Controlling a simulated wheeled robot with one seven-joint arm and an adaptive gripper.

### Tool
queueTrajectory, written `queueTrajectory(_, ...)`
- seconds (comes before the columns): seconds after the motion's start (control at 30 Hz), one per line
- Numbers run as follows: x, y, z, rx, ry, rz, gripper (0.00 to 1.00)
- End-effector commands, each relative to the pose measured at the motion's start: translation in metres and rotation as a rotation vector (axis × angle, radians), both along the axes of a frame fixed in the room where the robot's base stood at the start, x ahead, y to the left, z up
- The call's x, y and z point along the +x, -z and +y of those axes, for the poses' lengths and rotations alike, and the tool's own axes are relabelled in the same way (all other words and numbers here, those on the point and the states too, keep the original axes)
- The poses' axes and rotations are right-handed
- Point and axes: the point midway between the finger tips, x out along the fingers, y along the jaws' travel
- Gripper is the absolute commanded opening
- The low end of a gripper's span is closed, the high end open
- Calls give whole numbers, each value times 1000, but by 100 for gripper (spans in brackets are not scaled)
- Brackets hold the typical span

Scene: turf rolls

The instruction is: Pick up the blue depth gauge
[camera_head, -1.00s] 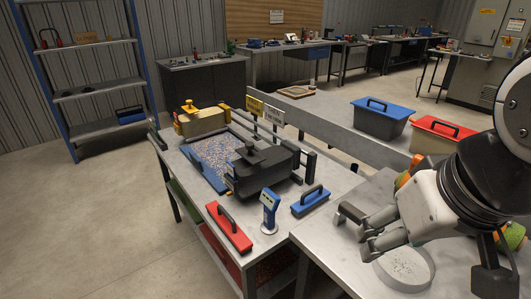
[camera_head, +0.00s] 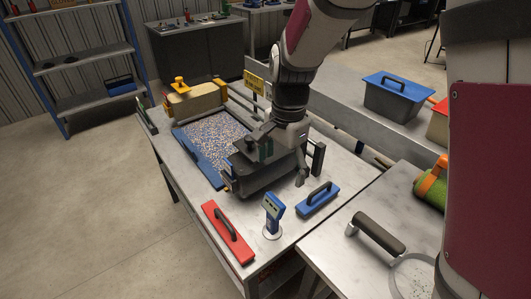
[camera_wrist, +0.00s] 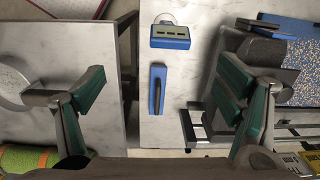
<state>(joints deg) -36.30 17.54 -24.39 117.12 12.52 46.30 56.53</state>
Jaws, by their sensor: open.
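The blue depth gauge (camera_head: 273,210) stands upright on a small round base near the front edge of the left bench, between a red-based handled tool and a blue-based handled tool. The wrist view shows the gauge (camera_wrist: 170,37) from above, at top centre, with its dark display strip facing up. My gripper (camera_head: 281,158) is over the bench beside the black machine, behind and above the gauge. In the wrist view its green-padded fingers are wide apart and empty, with the gauge ahead of the gap between them. The gripper touches neither the gauge nor the blue tool.
The red tool (camera_head: 228,232) lies left of the gauge, the blue tool (camera_head: 317,198) to its right. The black machine (camera_head: 265,175) and speckled tray (camera_head: 215,140) are behind. A right-hand bench holds a dark handled tool (camera_head: 378,233) and green roll (camera_head: 432,190).

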Motion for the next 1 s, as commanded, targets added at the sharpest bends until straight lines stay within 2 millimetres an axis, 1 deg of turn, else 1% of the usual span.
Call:
queueTrajectory(0.03, 2, 7, 5, -15, 20, 8, 85)
queueTrajectory(0.1, 6, 13, 9, -27, 45, 12, 85)
queueTrajectory(0.27, 9, 28, 11, -38, 69, 15, 85)
queueTrajectory(0.37, 9, 45, 11, -39, 72, 18, 85)
queueTrajectory(0.5, 9, 73, 11, -39, 71, 17, 85)
queueTrajectory(0.6, 9, 89, 11, -38, 70, 18, 85)
queueTrajectory(0.7, 9, 99, 11, -37, 69, 16, 85)
queueTrajectory(0.87, 9, 108, 11, -37, 69, 15, 85)
queueTrajectory(0.97, 8, 119, 12, -37, 69, 17, 85)
queueTrajectory(1.0, 8, 125, 12, -38, 69, 18, 85)
